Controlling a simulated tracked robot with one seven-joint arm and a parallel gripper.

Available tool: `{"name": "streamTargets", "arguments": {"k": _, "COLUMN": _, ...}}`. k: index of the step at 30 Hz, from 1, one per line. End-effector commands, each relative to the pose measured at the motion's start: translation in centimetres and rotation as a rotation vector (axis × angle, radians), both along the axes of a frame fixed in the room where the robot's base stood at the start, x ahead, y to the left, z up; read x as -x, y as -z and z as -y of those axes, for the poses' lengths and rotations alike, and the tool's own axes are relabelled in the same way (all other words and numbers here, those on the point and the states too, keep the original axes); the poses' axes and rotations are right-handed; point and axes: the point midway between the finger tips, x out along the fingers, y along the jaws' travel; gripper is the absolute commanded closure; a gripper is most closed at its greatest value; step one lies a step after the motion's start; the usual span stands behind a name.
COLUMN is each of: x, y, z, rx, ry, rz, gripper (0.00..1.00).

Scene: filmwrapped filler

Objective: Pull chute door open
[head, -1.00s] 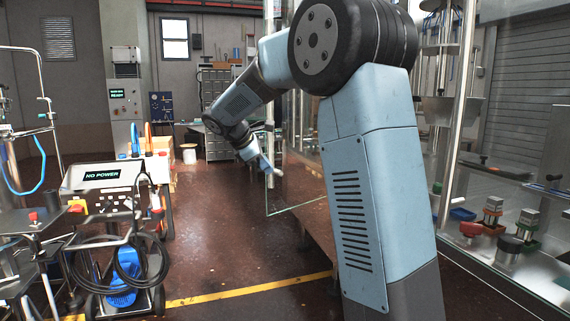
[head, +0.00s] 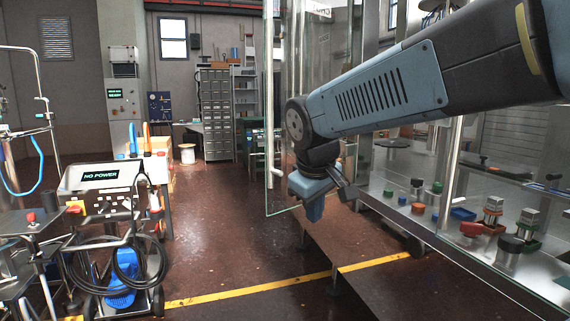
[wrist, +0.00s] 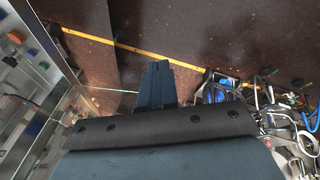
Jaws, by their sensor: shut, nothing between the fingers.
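A tall glass door (head: 275,60) with a long vertical metal handle (head: 274,150) stands left of my arm in the head view, swung out from the glass-fronted cabinet (head: 455,235). I cannot tell whether it is the chute door; no other part is clearly recognisable as one. My gripper (head: 314,212) hangs pointing down, right of the door's handle and in front of the cabinet's left part. It is shut and empty, and its closed fingers show in the wrist view (wrist: 157,80). My arm hides part of the cabinet opening.
Small coloured pieces and red and green fixtures (head: 492,215) stand on the cabinet floor. A brown step (head: 375,245) runs along its front. A trolley with a NO POWER screen (head: 100,177) stands at left. The floor (head: 230,225) between is clear.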

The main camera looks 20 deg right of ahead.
Motion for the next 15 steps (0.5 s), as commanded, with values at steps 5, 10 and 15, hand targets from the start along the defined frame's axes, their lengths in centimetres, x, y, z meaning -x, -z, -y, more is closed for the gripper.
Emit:
{"name": "streamTargets", "arguments": {"k": 5, "x": 2.3, "y": 0.6, "z": -0.1, "rx": -0.082, "ry": 0.081, "rz": 0.053, "gripper": 1.00}}
{"name": "streamTargets", "arguments": {"k": 10, "x": 3.6, "y": 1.2, "z": -0.1, "rx": -0.142, "ry": 0.138, "rz": 0.106, "gripper": 1.00}}
{"name": "streamTargets", "arguments": {"k": 15, "x": 3.7, "y": 1.5, "z": 0.5, "rx": -0.189, "ry": 0.181, "rz": 0.190, "gripper": 1.00}}
